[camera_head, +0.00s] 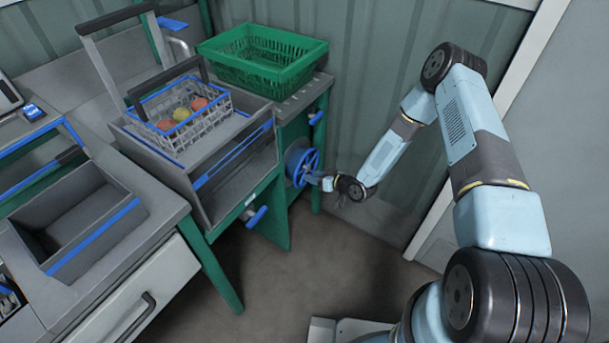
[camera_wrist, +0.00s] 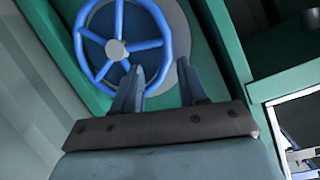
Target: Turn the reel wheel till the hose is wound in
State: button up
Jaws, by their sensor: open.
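The blue spoked reel wheel (camera_head: 302,167) is mounted on the green side panel of the bench in the head view. In the wrist view the reel wheel (camera_wrist: 118,47) fills the upper left, with a grey hub and a dark blue disc behind it. My gripper (camera_head: 318,180) is at the wheel's right side. In the wrist view my gripper (camera_wrist: 160,80) is open, its two fingers apart. The left finger overlaps the lower right of the rim, and the right finger is beyond the rim. I cannot tell whether either touches it. No hose is visible.
A green crate (camera_head: 262,72) stands on the bench above the wheel. Blue handles (camera_head: 257,216) stick out from the green frame (camera_head: 222,270). The corrugated wall (camera_head: 365,60) is behind. The floor (camera_head: 330,255) below is clear.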

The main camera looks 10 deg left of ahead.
jog(key=v, duration=0.6)
jog(key=shift+d+r, duration=0.15)
jog(key=shift+d, duration=0.15)
jog(key=shift+s, duration=0.1)
